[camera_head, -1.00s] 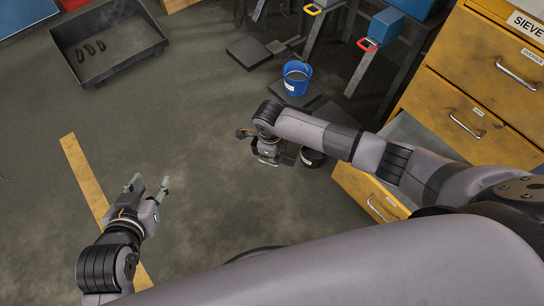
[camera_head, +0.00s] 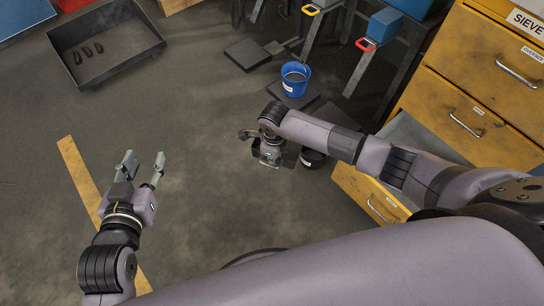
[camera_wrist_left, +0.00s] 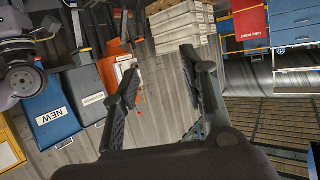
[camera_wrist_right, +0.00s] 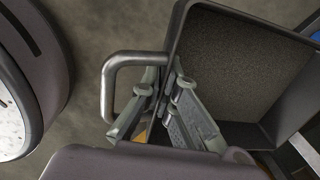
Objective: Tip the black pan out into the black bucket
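The black pan (camera_wrist_right: 245,60) fills the right of the right wrist view, with a bent metal handle (camera_wrist_right: 108,85). Its floor looks grey and grainy; I cannot tell if this is a load. My right gripper (camera_wrist_right: 160,92) is shut at the handle side of the pan. In the head view the pan (camera_head: 290,156) hangs tilted under this gripper, partly hidden by it. My left gripper (camera_head: 143,160) is open and empty over the floor at the left.
A blue bucket (camera_head: 295,78) stands beyond the pan, near bench legs and dark floor plates (camera_head: 247,54). A yellow drawer cabinet (camera_head: 470,90) rises at the right. A large dark tray (camera_head: 125,62) with several dark pieces lies at upper left. The middle floor is clear.

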